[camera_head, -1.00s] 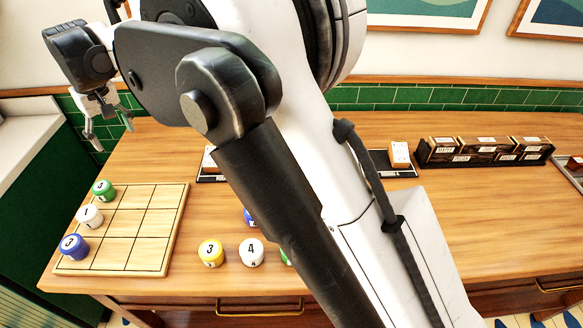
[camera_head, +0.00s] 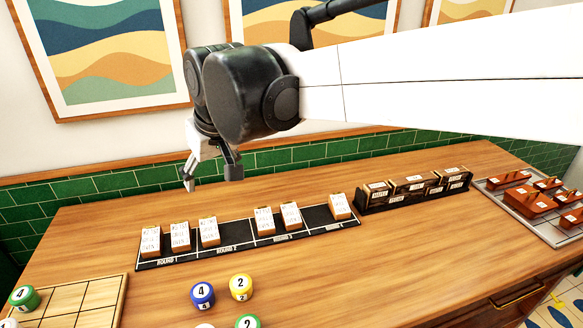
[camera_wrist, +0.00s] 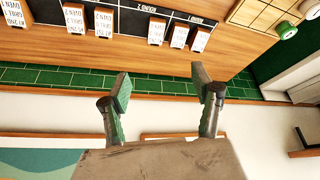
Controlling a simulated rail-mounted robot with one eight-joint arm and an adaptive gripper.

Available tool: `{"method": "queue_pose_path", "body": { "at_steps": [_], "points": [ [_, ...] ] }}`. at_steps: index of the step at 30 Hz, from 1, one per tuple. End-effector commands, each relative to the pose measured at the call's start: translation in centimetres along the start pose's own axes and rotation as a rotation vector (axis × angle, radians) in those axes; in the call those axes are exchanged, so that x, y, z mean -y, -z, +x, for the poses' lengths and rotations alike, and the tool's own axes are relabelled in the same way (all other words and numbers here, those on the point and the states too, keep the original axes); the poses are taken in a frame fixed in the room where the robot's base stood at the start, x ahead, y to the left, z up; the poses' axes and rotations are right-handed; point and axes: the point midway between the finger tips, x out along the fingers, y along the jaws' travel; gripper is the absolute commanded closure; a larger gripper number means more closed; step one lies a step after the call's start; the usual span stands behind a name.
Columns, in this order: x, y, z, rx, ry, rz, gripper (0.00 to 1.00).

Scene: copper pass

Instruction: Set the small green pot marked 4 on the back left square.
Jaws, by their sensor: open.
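A small green pot marked 4 (camera_head: 25,298) stands upright at the back left corner of the wooden grid board (camera_head: 100,290), appearing to be on its back left square. It also shows in the wrist view (camera_wrist: 286,30). A second green pot (camera_head: 248,322), marked 2, is cut by the bottom edge of the head view, off the board. My gripper (camera_head: 208,186) is open and empty, raised near the tiled wall, well away from the pots. Its two fingers stand wide apart in the wrist view (camera_wrist: 166,92).
A blue pot marked 4 (camera_head: 202,294) and a yellow pot marked 2 (camera_head: 241,287) stand right of the board. Behind them lies a black strip (camera_head: 235,242) with upright cards. A dark card rack (camera_head: 412,192) and a grey tray (camera_head: 545,226) stand further right.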

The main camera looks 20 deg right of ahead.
Motion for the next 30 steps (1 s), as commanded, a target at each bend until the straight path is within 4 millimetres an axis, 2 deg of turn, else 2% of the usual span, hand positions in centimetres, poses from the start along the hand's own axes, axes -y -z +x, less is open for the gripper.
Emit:
{"method": "queue_pose_path", "body": {
  "at_steps": [1,3,9,15,18,21,24,30],
  "points": [
    [-1.4,-1.9,-0.6,-0.013,-0.012,0.026,0.39],
    [-2.8,-4.1,-1.2,-0.031,-0.027,0.057,0.39],
    [-6.3,-10.7,-2.2,-0.082,-0.073,0.145,0.39],
    [-8.6,-17.3,-2.1,-0.133,-0.121,0.227,0.39],
    [-9.3,-19.8,-1.8,-0.152,-0.14,0.259,0.39],
    [-9.7,-21.6,-1.5,-0.167,-0.154,0.282,0.39],
    [-9.9,-22.6,-1.3,-0.174,-0.162,0.293,0.39],
    [-10.0,-22.9,-1.3,-0.178,-0.165,0.298,0.39]
  ]
}}
